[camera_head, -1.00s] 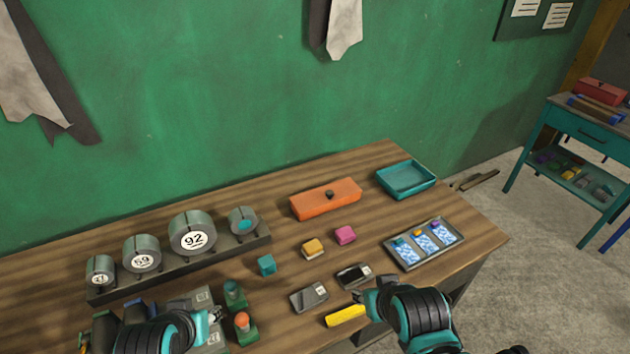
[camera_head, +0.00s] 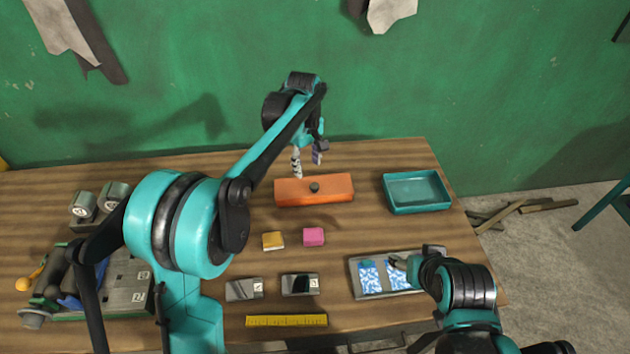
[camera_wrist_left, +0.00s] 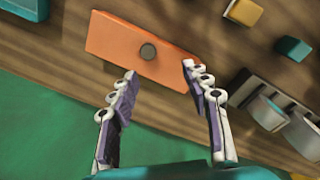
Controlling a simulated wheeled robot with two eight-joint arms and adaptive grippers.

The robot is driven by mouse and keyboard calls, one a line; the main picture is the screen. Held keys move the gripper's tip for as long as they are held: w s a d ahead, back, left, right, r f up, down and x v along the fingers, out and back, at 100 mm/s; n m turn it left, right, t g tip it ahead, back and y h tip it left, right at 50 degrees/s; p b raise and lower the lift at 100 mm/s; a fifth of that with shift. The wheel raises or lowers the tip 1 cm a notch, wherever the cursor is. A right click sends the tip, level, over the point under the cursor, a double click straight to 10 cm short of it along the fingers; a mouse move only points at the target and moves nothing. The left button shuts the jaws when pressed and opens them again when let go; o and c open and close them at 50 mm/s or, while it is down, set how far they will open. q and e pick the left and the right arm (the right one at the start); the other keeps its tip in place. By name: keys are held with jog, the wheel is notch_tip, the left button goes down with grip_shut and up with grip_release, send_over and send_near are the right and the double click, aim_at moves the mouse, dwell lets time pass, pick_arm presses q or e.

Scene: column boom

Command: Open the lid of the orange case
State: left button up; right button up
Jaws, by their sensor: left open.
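The orange case (camera_head: 290,194) lies on the wooden table toward the back, with its lid down and a dark round knob (camera_head: 314,187) in the middle of its top. In the left wrist view the orange case (camera_wrist_left: 110,40) and its knob (camera_wrist_left: 148,52) show just beyond the fingertips. My left gripper (camera_head: 307,165) is open and empty, above the back edge of the case; in the left wrist view its fingers (camera_wrist_left: 160,70) are spread wide, with the knob between their lines. My right gripper (camera_head: 400,263) is over the tray with blue patterned cards; its fingers are too small to judge.
A teal tray (camera_head: 416,208) stands right of the case. Yellow (camera_head: 273,241) and pink (camera_head: 313,237) blocks lie in front of it. Two small dark devices, a yellow ruler (camera_head: 286,321) and the card tray (camera_head: 372,294) lie nearer. Round weights (camera_head: 84,206) stand at left. The green wall is close behind.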

aim_at(314, 185)
pick_arm(q)
jog(key=shift+w+d+f+n+g, duration=0.15)
jog(key=shift+w+d+f+n, duration=0.1)
jog(key=shift+w+d+f, duration=0.25)
jog(key=shift+w+d+f+n+g, duration=0.15)
jog(key=shift+w+d+f+n, duration=0.1)
jog(key=shift+w+f, duration=0.45)
jog(key=shift+f, duration=0.35)
notch_tip(314, 185, down, 8)
jog(key=shift+w+d+r+b, duration=0.1)
jog(key=shift+d+b, duration=0.05)
jog(key=shift+b, duration=0.95)
grip_shut()
